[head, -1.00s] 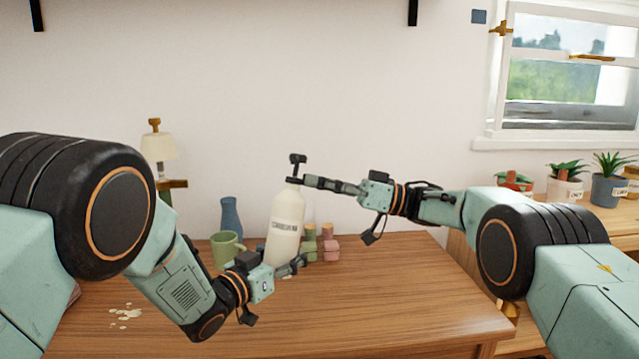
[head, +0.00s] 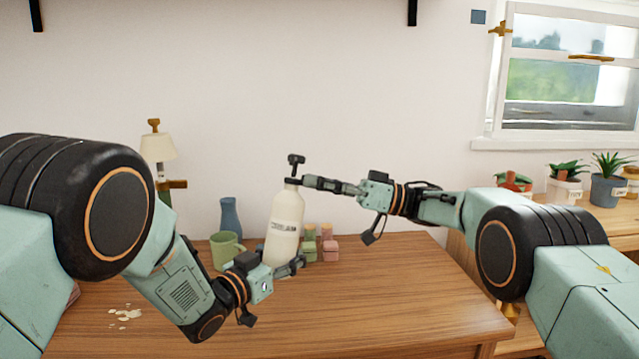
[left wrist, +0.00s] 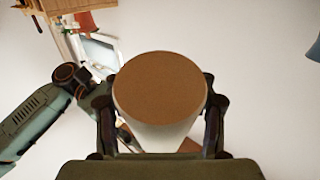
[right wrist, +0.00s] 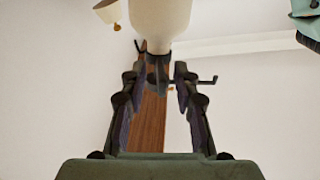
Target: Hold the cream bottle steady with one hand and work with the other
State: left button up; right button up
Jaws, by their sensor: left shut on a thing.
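The cream bottle (head: 284,225) with a black pump top (head: 296,162) stands about upright over the wooden table in the head view. My left gripper (head: 292,265) is shut on the bottle's lower part. In the left wrist view the bottle's round brown base (left wrist: 160,85) faces the camera, with a finger on either side. My right gripper (head: 308,182) is at the bottle's neck, just below the pump head. In the right wrist view its fingers (right wrist: 155,95) are apart, with the black collar (right wrist: 158,68) between the tips. I cannot tell whether they touch it.
A green mug (head: 226,248) and a blue vase (head: 231,218) stand left of the bottle. Small pink and green blocks (head: 328,247) are close behind it at right. Pale spots (head: 124,314) lie at the table's left. The table's right front (head: 420,300) is clear.

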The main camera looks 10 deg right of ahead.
pick_arm(q)
jog(key=shift+r, duration=0.1)
pick_arm(e)
jog(key=v, duration=1.2)
pick_arm(q)
jog(key=o, duration=1.6)
jog(key=shift+o, duration=0.2)
jog(key=shift+s+a, duration=0.1)
jog(key=v, duration=1.1)
jog(key=shift+s+a, duration=0.25)
jog(key=shift+s, duration=0.05)
jog(key=shift+w, duration=0.1)
jog(key=x, duration=1.1)
jog(key=shift+d, duration=0.1)
pick_arm(e)
jog(key=shift+f, duration=0.15)
